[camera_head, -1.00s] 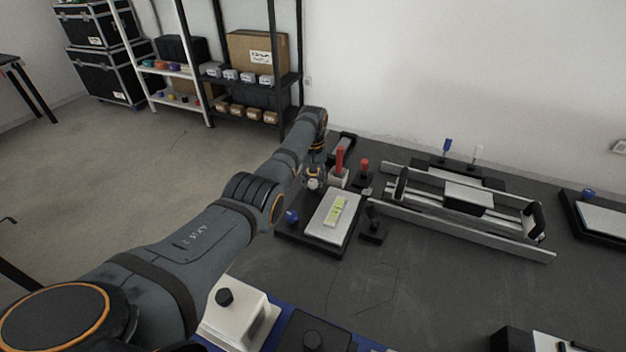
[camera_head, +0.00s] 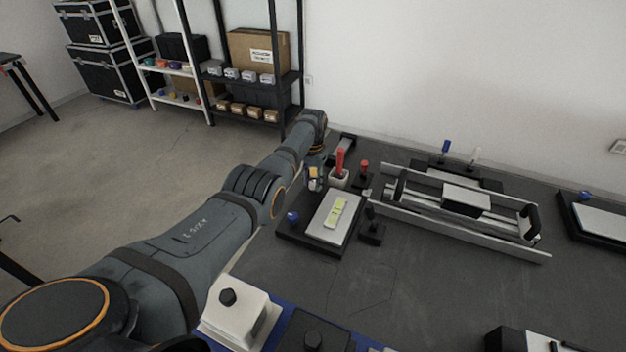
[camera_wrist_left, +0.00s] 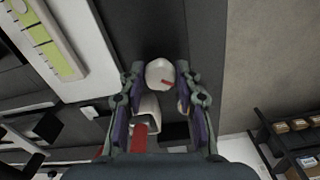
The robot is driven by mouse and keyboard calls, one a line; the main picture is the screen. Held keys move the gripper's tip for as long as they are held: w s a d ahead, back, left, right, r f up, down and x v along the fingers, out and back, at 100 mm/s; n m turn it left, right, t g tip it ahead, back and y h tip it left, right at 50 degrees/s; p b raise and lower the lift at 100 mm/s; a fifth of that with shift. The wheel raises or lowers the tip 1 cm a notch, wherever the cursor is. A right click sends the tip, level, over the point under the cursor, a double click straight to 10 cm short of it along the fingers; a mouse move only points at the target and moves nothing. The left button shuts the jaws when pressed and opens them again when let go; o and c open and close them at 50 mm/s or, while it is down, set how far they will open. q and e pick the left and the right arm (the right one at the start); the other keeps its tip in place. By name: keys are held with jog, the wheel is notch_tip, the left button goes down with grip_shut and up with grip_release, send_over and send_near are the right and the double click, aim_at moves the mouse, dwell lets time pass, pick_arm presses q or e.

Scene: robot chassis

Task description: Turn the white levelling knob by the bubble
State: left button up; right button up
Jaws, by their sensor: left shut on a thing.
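The bubble level (camera_head: 338,212) is a yellow-green vial strip on a pale plate (camera_head: 322,228) with a dark base; part of it shows top left in the left wrist view (camera_wrist_left: 48,42). The white levelling knob (camera_wrist_left: 160,72) is at the fingertips in the left wrist view, with a red mark on it. My left gripper (camera_wrist_left: 159,76) is shut on the knob, one finger on each side. In the head view my left gripper (camera_head: 315,180) is at the plate's far left corner and mostly hides the knob. My right gripper is not in view.
A blue knob (camera_head: 293,217) sits at the plate's near left corner. A red-handled tool in a white holder (camera_head: 339,179) stands close beside my left gripper. A black knob post (camera_head: 372,228) is right of the plate, and a long rail frame (camera_head: 460,215) lies farther right.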

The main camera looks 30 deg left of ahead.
aim_at(313, 183)
pick_arm(q)
jog(key=m, duration=0.4)
jog(key=shift+w+a+m, duration=0.1)
jog(key=shift+m, duration=2)
jog(key=o, duration=1.2)
jog(key=shift+c, duration=0.2)
jog(key=shift+r, duration=0.1)
notch_tip(313, 183, up, 12)
